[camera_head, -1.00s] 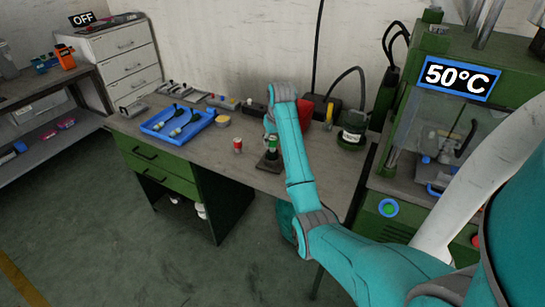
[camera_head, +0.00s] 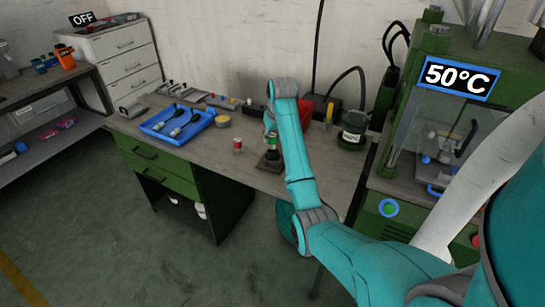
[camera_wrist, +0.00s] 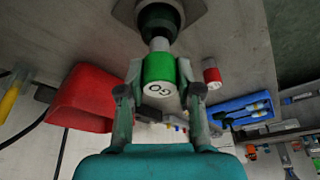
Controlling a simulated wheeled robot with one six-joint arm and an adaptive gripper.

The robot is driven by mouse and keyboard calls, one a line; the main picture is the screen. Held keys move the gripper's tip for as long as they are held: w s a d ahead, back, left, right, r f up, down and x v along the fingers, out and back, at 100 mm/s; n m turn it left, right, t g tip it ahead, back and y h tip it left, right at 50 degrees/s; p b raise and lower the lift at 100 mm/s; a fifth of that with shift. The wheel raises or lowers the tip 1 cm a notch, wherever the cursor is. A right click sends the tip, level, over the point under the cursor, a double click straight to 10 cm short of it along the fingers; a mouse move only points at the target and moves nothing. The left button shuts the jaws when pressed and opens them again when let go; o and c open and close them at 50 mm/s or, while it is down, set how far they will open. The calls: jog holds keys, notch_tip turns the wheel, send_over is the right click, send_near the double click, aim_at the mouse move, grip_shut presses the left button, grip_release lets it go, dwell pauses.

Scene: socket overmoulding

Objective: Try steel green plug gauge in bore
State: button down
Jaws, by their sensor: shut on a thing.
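The green plug gauge (camera_wrist: 160,68) has a steel pin and an end marked "GO". My gripper (camera_wrist: 158,92) is shut on its green body, one finger on each side. The steel pin (camera_wrist: 159,44) points at a dark, green-tinted socket part (camera_wrist: 158,20) and meets its near end; how deep it sits in the bore is hidden. In the head view, the green gauge (camera_head: 271,142) stands upright over a dark fixture (camera_head: 269,163) near the bench's front edge. A similar red-banded gauge (camera_head: 237,146) stands to the left, apart; it also shows in the wrist view (camera_wrist: 212,75).
A blue tray (camera_head: 147,131) with dark-handled tools lies at the left of the bench, beside a yellowish round container (camera_head: 222,121). A red object (camera_wrist: 92,97) is close to my gripper. A dark green pot (camera_head: 352,134) and the green press (camera_head: 388,172) stand right.

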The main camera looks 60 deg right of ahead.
jog(key=shift+r, duration=2.35)
